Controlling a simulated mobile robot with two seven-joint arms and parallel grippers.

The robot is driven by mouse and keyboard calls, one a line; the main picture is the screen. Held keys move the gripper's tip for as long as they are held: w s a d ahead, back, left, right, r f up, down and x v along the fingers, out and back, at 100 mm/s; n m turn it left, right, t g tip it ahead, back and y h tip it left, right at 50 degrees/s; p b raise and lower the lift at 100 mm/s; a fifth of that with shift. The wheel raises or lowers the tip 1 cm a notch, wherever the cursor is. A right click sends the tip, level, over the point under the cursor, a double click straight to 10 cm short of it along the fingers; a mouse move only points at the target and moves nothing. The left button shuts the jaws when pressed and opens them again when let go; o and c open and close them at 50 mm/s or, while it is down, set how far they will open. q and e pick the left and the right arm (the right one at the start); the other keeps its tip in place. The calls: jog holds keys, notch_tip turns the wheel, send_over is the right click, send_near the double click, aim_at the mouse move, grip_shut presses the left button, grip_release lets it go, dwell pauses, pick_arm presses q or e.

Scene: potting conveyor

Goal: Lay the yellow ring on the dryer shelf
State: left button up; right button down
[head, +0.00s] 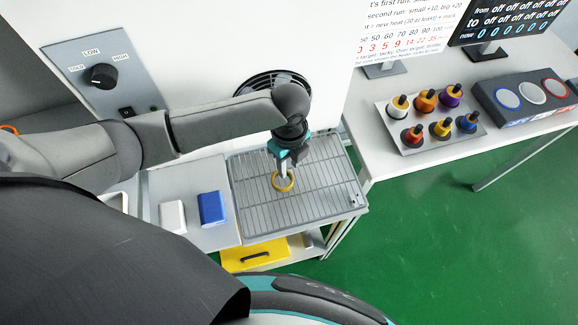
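The yellow ring (275,187) is at the middle of the dryer shelf (330,205), a grey wire rack over a tray. My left gripper (284,174) points down from above, with its pale fingertips at the far part of the ring, overlapping it. The fingers show as one narrow shape, so I cannot tell whether they are closed on the ring or apart. I also cannot tell whether the ring touches the wires or is just above them. My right gripper is not in view.
Left of the rack are a blue block (211,208) and a white block (172,216). A panel with a heat knob (103,77) and a round fan grille (270,88) are behind. A yellow box (255,255) sits below.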

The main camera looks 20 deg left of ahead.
aim_at(289, 173)
pick_arm(q)
notch_tip(289, 173, up, 9)
jog(key=p, duration=0.1)
jog(key=shift+r, duration=0.2)
